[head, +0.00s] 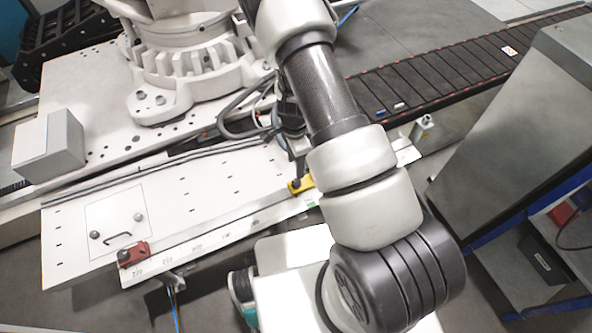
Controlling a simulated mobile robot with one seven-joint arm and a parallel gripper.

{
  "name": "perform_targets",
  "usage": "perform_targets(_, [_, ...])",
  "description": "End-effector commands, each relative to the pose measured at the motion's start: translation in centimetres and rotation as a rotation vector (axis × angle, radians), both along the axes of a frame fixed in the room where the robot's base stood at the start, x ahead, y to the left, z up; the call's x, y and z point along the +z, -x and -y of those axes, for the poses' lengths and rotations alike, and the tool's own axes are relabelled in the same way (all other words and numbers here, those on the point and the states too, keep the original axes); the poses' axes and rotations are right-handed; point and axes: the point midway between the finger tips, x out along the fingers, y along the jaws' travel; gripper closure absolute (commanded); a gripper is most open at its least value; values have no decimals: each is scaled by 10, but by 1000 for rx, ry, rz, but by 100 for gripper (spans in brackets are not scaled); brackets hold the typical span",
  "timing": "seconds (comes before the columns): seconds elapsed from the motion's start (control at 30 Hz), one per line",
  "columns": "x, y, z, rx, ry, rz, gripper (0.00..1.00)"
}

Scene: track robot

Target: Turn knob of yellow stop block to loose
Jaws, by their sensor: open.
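The yellow stop block (301,184) sits at the front edge of the white plate, near the picture's middle. A dark knob shows at its left end; its setting is too small to read. My arm hides part of the area to its right. My gripper (297,158) is partly hidden behind my arm link, just above and behind the yellow block. It is open with nothing seen in it. I cannot tell whether its fingers touch the knob. A red stop block (133,254) with a dark knob sits farther left on the same edge.
The white plate (200,196) has slots, several knobs and a dark handle at its left. A grey box (48,146) stands at the far left. A black conveyor track (440,76) runs at the upper right. A grey cabinet (520,130) stands at the right.

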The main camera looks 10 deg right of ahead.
Motion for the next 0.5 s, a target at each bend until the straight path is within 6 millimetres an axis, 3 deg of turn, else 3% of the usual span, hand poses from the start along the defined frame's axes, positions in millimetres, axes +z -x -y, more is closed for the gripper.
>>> perform_targets(0.03, [17, -1, -1, 2, 0, 2, 54])
perform_targets(0.2, [53, -3, -1, 1, 0, 2, 54])
perform_targets(0.5, [82, -4, -1, 1, -1, -1, 54])
